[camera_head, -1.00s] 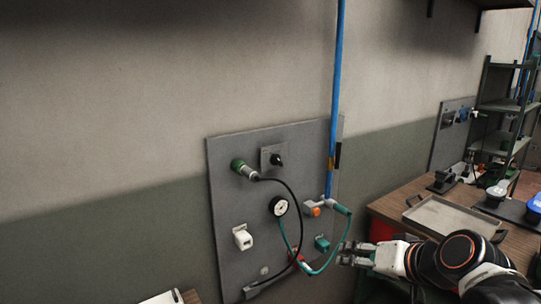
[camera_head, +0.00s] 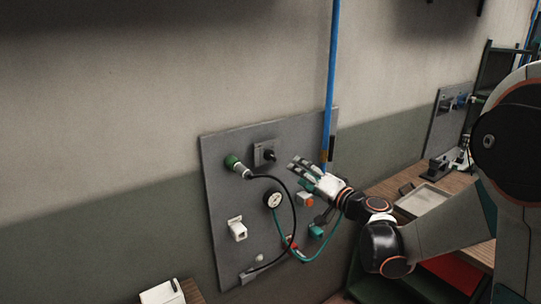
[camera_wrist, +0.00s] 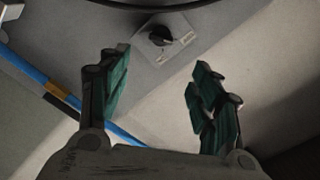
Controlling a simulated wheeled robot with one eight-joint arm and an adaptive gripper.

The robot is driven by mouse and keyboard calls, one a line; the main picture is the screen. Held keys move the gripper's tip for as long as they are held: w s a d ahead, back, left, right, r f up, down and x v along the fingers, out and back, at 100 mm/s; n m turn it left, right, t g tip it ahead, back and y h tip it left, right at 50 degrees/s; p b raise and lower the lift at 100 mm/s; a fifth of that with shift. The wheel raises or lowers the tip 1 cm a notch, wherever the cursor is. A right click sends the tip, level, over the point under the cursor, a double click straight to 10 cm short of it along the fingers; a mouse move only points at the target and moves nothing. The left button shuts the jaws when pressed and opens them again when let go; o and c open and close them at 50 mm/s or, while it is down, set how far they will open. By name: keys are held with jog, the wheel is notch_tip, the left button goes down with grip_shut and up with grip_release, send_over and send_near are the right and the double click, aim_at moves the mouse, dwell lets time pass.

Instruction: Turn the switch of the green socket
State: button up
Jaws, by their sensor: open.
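The green socket (camera_head: 231,160) sits at the upper left of the grey wall panel, with a pale plug and a black cable in it. To its right is a black rotary switch (camera_head: 269,155) on a small grey square plate. The switch also shows in the wrist view (camera_wrist: 160,37), beyond my fingertips and centred between them. My gripper (camera_head: 296,164) is open and empty, just right of the switch and apart from it. Its green-padded fingers (camera_wrist: 160,75) are spread wide in the wrist view.
A blue pipe (camera_head: 333,80) runs down behind my gripper. A workbench with a metal tray (camera_head: 424,199) stands at the right.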

aim_at(271, 156)
jog(key=x, duration=1.3)
jog(key=shift+w+a, duration=0.25)
jog(key=shift+c, duration=0.5)
jog(key=c, duration=1)
